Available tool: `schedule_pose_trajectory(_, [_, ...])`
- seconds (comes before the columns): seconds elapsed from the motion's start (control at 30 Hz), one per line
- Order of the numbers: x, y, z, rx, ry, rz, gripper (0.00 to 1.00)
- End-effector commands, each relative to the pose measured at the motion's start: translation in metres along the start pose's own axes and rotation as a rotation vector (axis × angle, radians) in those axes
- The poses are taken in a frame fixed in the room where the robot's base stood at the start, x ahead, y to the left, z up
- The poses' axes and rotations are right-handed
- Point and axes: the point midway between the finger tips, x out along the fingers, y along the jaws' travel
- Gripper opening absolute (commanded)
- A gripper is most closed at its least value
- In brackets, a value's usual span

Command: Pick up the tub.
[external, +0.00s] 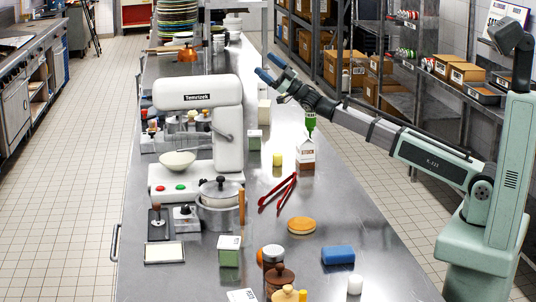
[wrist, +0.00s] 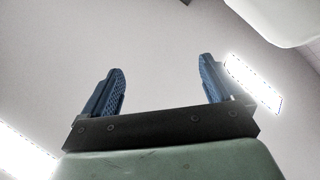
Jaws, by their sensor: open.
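I cannot tell for sure which thing is the tub. A squarish green container with a pale lid (external: 229,251) stands on the steel counter near the front, in the external view. A similar green and white container (external: 254,140) stands farther back, right of the white mixer. My gripper (external: 270,67) is raised high above the counter's far part, well apart from both. In the wrist view its two blue fingers (wrist: 162,70) are spread with nothing between them. That view shows only ceiling and lights, with no tub.
The white mixer (external: 230,125) stands tall on the counter's left. Red tongs (external: 278,193), a carton (external: 306,153), a bun-like disc (external: 302,225), a blue block (external: 338,255) and a brown-lidded jar (external: 280,280) lie or stand around. The counter's right front is partly clear.

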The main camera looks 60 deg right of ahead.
Motion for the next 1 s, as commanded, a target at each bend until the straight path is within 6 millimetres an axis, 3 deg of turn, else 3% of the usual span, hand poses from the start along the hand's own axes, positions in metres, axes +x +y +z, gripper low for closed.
schedule_pose_trajectory(0.03, [0.006,-0.021,-0.017,0.031,-0.007,-0.012,0.94])
schedule_pose_trajectory(0.1, [0.014,-0.045,-0.036,0.071,-0.026,-0.024,0.94])
schedule_pose_trajectory(0.47, [0.030,-0.165,-0.138,0.272,-0.132,-0.100,0.94])
schedule_pose_trajectory(0.77, [0.016,-0.252,-0.229,0.432,-0.233,-0.178,0.94])
schedule_pose_trajectory(1.0, [-0.012,-0.311,-0.304,0.550,-0.324,-0.250,0.94])
